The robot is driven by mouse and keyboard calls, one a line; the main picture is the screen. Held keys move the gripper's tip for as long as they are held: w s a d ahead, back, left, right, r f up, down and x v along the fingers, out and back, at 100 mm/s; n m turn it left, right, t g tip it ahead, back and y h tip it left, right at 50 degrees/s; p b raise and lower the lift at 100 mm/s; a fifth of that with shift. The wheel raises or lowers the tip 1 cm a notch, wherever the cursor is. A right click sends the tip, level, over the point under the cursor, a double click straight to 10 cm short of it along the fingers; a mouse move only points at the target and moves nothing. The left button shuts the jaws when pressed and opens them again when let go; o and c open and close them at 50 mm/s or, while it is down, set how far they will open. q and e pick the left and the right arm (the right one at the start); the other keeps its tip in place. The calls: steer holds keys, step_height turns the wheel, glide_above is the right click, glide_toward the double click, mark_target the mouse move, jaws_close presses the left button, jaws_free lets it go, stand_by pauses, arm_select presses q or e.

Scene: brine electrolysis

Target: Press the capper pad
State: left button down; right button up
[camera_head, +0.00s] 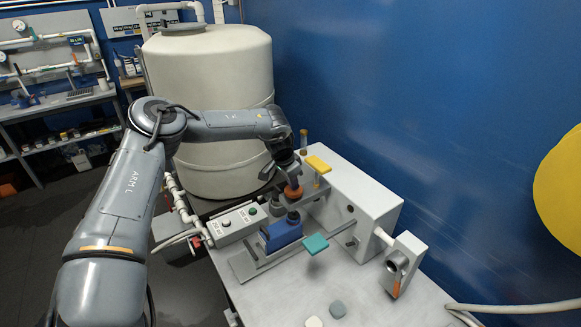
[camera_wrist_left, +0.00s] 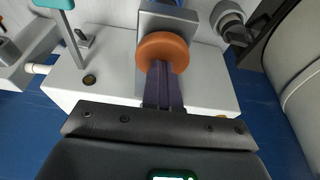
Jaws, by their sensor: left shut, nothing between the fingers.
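The orange round pad (camera_head: 290,192), which looks like the capper pad, sits on the white machine on the bench. It also shows in the left wrist view (camera_wrist_left: 152,47), on top of a grey block. My left gripper (camera_head: 286,174) is right at the pad, pointing down at it. In the left wrist view its dark fingers (camera_wrist_left: 163,72) are together and empty, with their tips at the pad's near edge. I cannot tell whether they touch it. My right gripper is in neither view.
A yellow plate (camera_head: 318,164) and a teal plate (camera_head: 315,243) stick up close by. A blue block (camera_head: 281,234) and a button box (camera_head: 237,222) stand in front. A large cream tank (camera_head: 208,80) is behind. The bench's front right (camera_head: 370,308) is mostly clear.

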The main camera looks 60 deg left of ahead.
arm_select(q)
step_height(320, 180, up, 5)
steer(key=p, duration=0.3)
steer(key=shift+s+f, duration=0.1)
steer(key=shift+f, duration=0.05)
steer(key=v, duration=0.9)
